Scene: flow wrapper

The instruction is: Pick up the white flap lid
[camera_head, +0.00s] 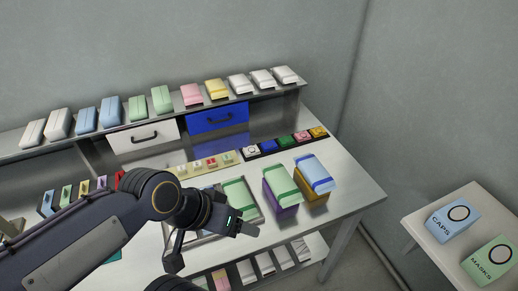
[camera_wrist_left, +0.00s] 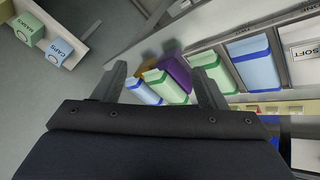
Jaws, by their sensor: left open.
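Several white flap-topped packs stand on the raised back shelf in the head view, a pair at the left end (camera_head: 58,124) and a group at the right end (camera_head: 262,79). I cannot tell which is the white flap lid. My left gripper (camera_head: 210,246) is open and empty over the front of the table, well apart from them. In the left wrist view the left gripper (camera_wrist_left: 161,75) has its fingers spread, with green and blue packs beyond. My right gripper is not in view.
A purple box with a green-and-white top (camera_head: 282,186) and an orange box with a blue top (camera_head: 315,174) stand right of my gripper. A side table (camera_head: 424,226) holds CAPS and MASKS boxes. Blue drawer (camera_head: 217,118) is under the shelf.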

